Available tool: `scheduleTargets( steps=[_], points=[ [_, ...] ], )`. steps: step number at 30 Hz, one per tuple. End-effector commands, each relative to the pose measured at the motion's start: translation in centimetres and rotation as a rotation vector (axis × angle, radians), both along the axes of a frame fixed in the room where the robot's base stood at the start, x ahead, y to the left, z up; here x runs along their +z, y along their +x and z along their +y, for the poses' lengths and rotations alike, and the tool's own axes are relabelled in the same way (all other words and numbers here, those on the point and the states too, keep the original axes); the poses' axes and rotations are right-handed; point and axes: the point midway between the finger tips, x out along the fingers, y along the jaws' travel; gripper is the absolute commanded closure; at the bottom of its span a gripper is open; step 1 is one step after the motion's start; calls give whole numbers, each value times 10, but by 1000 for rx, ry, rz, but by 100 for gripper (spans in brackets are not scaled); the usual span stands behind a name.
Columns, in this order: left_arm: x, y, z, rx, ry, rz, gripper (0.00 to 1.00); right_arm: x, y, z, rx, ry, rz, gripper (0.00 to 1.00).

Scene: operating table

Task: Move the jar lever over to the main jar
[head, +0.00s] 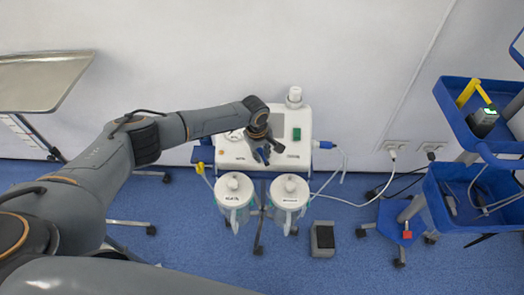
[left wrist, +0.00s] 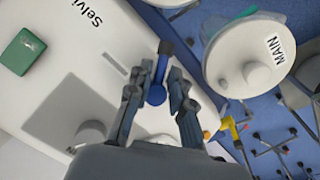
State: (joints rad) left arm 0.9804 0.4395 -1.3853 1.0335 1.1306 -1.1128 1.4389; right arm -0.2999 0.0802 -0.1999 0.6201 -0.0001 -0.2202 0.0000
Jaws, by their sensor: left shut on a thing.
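The blue jar lever (left wrist: 158,85) has a dark end and stands on the white suction unit's front panel, between my left gripper's fingers. My left gripper (left wrist: 157,98) is shut on it; in the head view the gripper (head: 262,154) reaches down at the unit's front and largely hides the lever. The main jar (left wrist: 250,58), white-lidded and labelled MAIN, is at the upper right in the left wrist view. It appears to be the left jar (head: 234,187) in the head view, whose label is too small to read. My right gripper is not in view.
The suction unit (head: 232,152) carries a green switch (head: 297,134). A second white-lidded jar (head: 289,190) stands right of the first. A pedal (head: 322,238) lies on the floor. Blue trays (head: 443,190) are at right, a metal tray table (head: 40,80) at left.

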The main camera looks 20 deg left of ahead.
Motion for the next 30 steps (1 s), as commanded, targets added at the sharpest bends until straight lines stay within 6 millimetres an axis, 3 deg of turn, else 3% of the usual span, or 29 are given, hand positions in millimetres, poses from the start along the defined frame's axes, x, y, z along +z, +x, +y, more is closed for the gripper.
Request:
scheduleTargets(
  steps=[3, 9, 30],
  points=[
    [4, -2, -2, -54, 34, 13, 100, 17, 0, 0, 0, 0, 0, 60],
    [2, -2, 0, -176, 119, 37, 100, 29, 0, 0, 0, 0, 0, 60],
    [0, -4, 8, -705, 485, 135, 100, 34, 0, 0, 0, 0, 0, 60]
  ],
)
